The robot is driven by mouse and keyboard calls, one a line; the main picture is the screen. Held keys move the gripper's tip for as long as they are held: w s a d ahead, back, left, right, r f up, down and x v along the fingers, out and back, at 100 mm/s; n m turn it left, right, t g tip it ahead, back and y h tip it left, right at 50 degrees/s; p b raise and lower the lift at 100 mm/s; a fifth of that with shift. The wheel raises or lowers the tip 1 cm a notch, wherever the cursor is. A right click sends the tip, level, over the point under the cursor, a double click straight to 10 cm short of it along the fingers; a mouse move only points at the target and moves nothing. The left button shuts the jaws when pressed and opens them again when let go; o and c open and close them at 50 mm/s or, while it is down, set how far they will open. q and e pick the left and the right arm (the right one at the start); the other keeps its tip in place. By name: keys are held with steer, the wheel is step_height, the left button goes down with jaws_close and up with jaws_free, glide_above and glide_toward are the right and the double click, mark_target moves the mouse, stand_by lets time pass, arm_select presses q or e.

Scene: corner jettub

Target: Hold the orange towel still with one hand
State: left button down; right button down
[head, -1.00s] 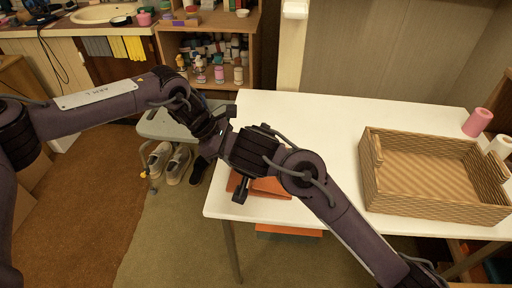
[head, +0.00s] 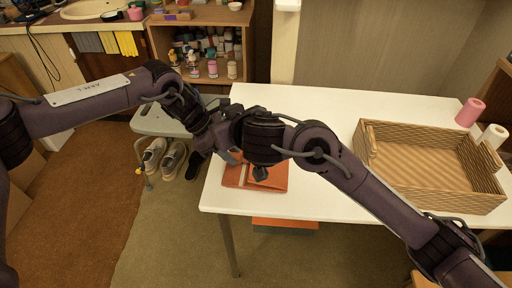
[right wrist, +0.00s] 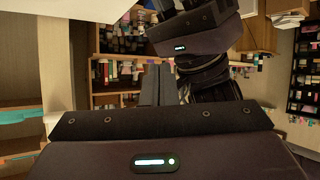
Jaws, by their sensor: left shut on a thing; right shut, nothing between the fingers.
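The orange towel (head: 274,182) lies folded flat on the white table (head: 330,190), near its left front corner. My left gripper (head: 236,157) reaches in from the left to the towel's back left edge and is shut on it; the exact grip is partly hidden by my right arm. My right gripper (head: 260,173) is over the towel, shut with nothing between its fingers. In the right wrist view its closed fingers (right wrist: 156,84) show empty, with part of my left arm (right wrist: 192,35) close beyond them.
The table's middle is clear.

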arm_select(q)
steer(key=shift+f, duration=0.2)
arm_select(e)
steer(key=w+d+f+n+g+y, duration=0.1)
steer(key=n, duration=0.1)
steer(key=d+f+n+g+y, duration=0.1)
steer(key=d+n+g, duration=0.1)
steer(key=n, duration=0.1)
steer(key=w+d+f+n+g+y, duration=0.1)
steer(key=d+n+g, duration=0.1)
steer(key=shift+w+d+f+n, duration=0.1)
steer(key=shift+w+n, duration=0.2)
steer(key=s+d+r+n+g+y, duration=0.25)
steer(key=d+g, duration=0.25)
steer(key=d, duration=0.5)
steer(key=shift+h, duration=0.45)
steer(key=x, duration=0.9)
steer(key=shift+w+a, duration=0.35)
steer(key=f, duration=0.3)
steer(key=shift+a+f, duration=0.15)
steer(key=shift+a, duration=0.25)
steer(key=shift+a+f, duration=0.1)
steer(key=shift+f, duration=0.35)
